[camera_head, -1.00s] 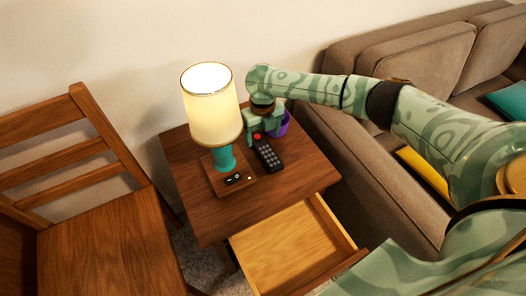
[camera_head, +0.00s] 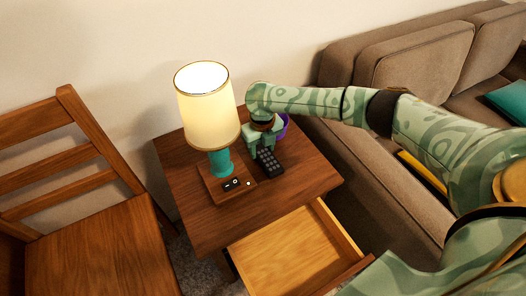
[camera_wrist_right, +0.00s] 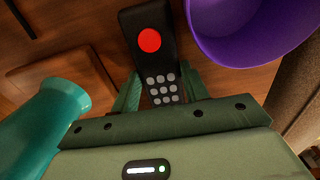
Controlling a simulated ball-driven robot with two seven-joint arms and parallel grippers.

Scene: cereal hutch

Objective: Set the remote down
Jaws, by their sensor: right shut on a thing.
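The remote (camera_head: 269,162) is black with grey buttons and a red button. It is on or just above the wooden side table (camera_head: 210,222), right of the lamp; I cannot tell whether it touches the top. My right gripper (camera_head: 262,146) is shut on the remote, and its fingers cover part of it. In the right wrist view the remote (camera_wrist_right: 150,40) sits between the two fingers of the gripper (camera_wrist_right: 158,92), red button outward. My left gripper is not in view.
A lit lamp (camera_head: 208,115) with a teal stem and wooden base stands left of the remote. A purple cup (camera_wrist_right: 245,30) is close beside the gripper. The table's drawer (camera_head: 290,250) is open and looks empty. A chair (camera_head: 85,240) and sofa (camera_head: 415,65) flank the table.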

